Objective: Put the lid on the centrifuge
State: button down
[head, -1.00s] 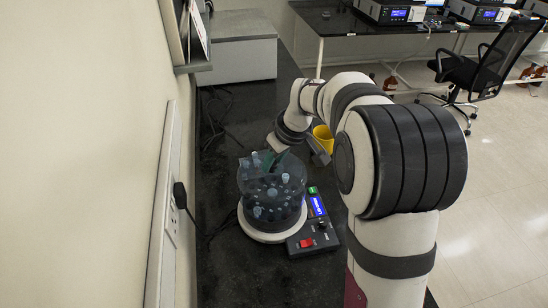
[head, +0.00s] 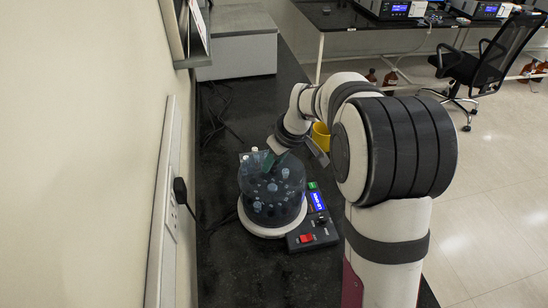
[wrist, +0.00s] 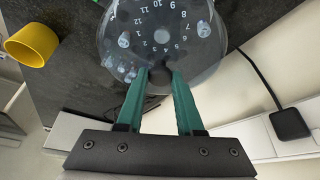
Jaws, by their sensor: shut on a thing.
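The centrifuge stands on the dark bench in the head view, with a white round base (head: 262,230) and a see-through, smoky bowl (head: 272,210). Several pale tubes show inside it. My gripper (wrist: 159,76) has its green fingers shut on a dark, rounded knob between their tips; this appears to be the lid's knob. A clear round lid (wrist: 205,62) seems to lie below the fingers, with the numbered rotor (wrist: 165,20) showing through. In the head view my gripper (head: 271,162) is at the bowl's top back edge. Whether the lid touches the rim cannot be told.
A control box (head: 313,235) with a red switch and blue display adjoins the base at right. A yellow cup (head: 321,136) stands behind. Cables (head: 215,115) and a wall socket strip (head: 168,200) are at left. The front bench is clear.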

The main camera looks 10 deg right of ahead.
aim_at(275, 174)
jog(key=shift+f, duration=2.4)
jog(key=shift+c, duration=2.3)
grip_release()
jog(key=shift+o, duration=0.2)
jog(key=o, duration=0.4)
jog(key=shift+r, duration=3)
jog(key=shift+s, duration=0.1)
